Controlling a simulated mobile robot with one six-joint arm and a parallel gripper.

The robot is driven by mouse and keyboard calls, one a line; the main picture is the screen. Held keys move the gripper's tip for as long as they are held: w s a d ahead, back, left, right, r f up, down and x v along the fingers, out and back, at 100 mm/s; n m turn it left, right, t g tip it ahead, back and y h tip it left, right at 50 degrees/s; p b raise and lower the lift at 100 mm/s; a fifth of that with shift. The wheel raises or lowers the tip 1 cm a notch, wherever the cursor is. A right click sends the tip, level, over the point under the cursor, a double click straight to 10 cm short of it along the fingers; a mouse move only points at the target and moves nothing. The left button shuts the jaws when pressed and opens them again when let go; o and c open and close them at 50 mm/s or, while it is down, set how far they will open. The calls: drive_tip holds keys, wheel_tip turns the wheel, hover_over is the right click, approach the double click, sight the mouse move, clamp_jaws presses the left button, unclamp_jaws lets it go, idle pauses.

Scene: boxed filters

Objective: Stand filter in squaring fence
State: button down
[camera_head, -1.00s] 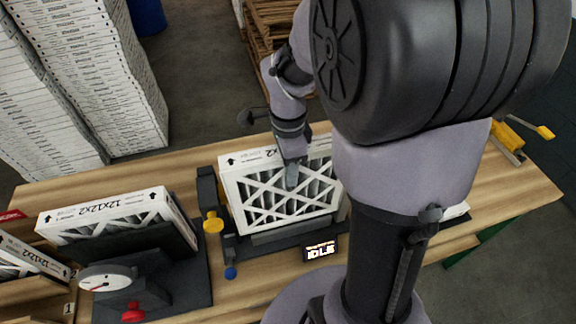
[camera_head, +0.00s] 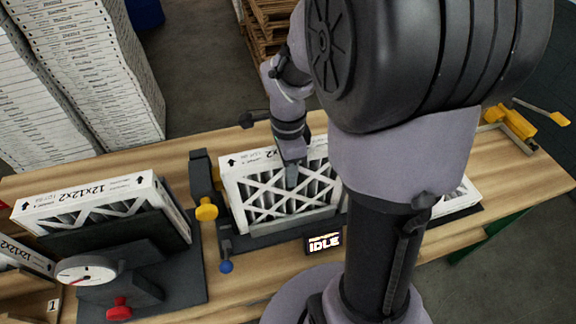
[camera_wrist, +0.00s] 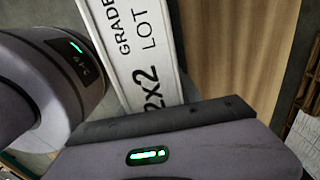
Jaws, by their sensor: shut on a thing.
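A white-framed pleated filter (camera_head: 262,199) stands upright, slightly tilted in the picture, in the dark squaring fence (camera_head: 200,165). Its left end is beside the fence's upright with the yellow knob, and its lower edge is behind a dark front bar. My gripper (camera_head: 291,174) comes down over the filter's top edge and is shut on it; one finger shows against the lattice face. In the wrist view the filter's printed top edge (camera_wrist: 140,45) runs up from the gripper body (camera_wrist: 170,150). The fingertips there are hidden. Whether the filter's bottom touches the fence base cannot be told.
Another filter (camera_head: 85,203) stands in a dark fixture with a dial gauge (camera_head: 86,270) at left. A small display reading IDLE (camera_head: 324,243) sits in front of the fence. A filter (camera_head: 462,197) lies right behind my arm. A yellow tool (camera_head: 515,122) is at the far right.

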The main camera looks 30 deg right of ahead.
drive_tip(key=shift+f+b, duration=0.3)
drive_tip(key=shift+b, duration=0.05)
idle(0.4)
drive_tip(key=c, duration=1.1)
unclamp_jaws()
drive_tip(key=shift+c, duration=0.2)
drive_tip(key=shift+r, duration=0.1)
wheel_tip(320, 180, up, 7)
drive_tip(key=p, duration=0.5)
drive_tip(key=shift+o, duration=0.4)
drive_tip(key=o, duration=0.5)
drive_tip(key=shift+c, duration=0.2)
